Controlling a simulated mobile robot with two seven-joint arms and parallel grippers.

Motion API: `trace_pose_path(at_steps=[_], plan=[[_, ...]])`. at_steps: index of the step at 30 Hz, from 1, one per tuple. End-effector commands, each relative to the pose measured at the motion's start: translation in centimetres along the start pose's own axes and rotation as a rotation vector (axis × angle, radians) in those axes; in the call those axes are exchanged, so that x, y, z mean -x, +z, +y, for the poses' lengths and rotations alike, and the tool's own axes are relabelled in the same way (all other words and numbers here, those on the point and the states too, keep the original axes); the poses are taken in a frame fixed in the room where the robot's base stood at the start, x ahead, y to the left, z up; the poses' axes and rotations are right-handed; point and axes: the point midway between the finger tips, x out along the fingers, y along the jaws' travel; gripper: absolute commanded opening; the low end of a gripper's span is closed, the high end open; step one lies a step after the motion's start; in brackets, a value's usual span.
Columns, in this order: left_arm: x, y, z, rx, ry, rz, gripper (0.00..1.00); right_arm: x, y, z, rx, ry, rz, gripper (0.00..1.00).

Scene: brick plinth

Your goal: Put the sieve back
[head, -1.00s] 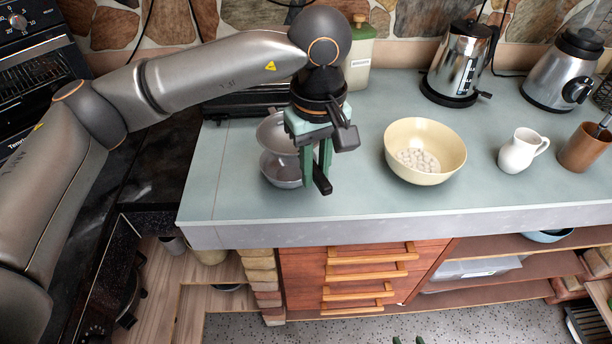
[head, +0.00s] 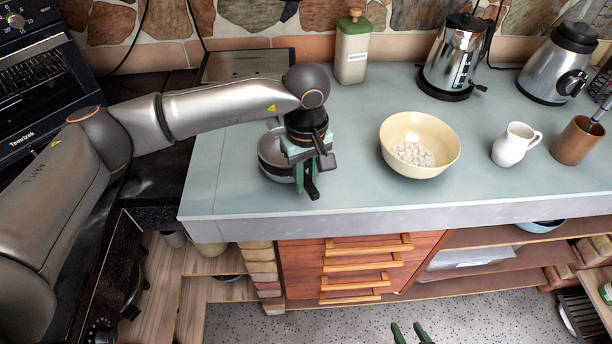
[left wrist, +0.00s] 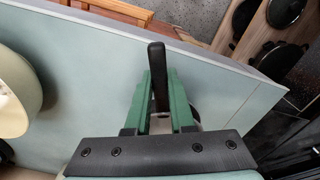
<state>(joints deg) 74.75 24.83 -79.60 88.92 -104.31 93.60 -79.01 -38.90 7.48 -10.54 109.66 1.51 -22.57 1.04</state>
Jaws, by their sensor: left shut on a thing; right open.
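The sieve (head: 271,146) is a grey round metal strainer with a black handle, at the left part of the counter. It sits low at a grey metal bowl (head: 277,173); my gripper partly hides both, so I cannot tell whether they touch. My left gripper (head: 307,184) is shut on the sieve's black handle, to the right of the bowl. In the left wrist view the handle (left wrist: 158,70) stands between the green fingers. My right gripper (head: 411,333) shows only its green fingertips, apart and empty, at the bottom of the head view.
A cream bowl (head: 441,163) with white pieces stands right of my left gripper. Farther right are a white jug (head: 511,148), brown cup (head: 575,143), kettle (head: 452,58) and blender (head: 552,68). A green-lidded canister (head: 351,56) stands behind. The counter's front strip is clear.

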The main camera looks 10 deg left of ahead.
Motion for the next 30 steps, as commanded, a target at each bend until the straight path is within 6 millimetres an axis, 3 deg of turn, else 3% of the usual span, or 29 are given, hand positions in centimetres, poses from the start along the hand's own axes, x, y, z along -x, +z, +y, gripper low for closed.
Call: trace_pose_path(at_steps=[14,15,21,30], plan=[[-1.2,0.0,0.0,0.000,0.000,0.000,0.00,-1.1,1.2,0.1,0.001,0.000,0.000,0.50],[-1.1,0.0,0.0,0.000,0.000,0.000,0.26,-1.0,1.1,0.1,0.001,0.000,0.000,0.50],[-1.1,0.0,0.0,0.000,-0.001,0.000,0.48,-0.9,1.0,0.1,0.001,0.000,0.000,0.50],[-0.9,0.0,0.0,0.000,0.000,0.000,0.51,-0.8,0.9,0.1,0.001,0.000,0.000,0.50]])
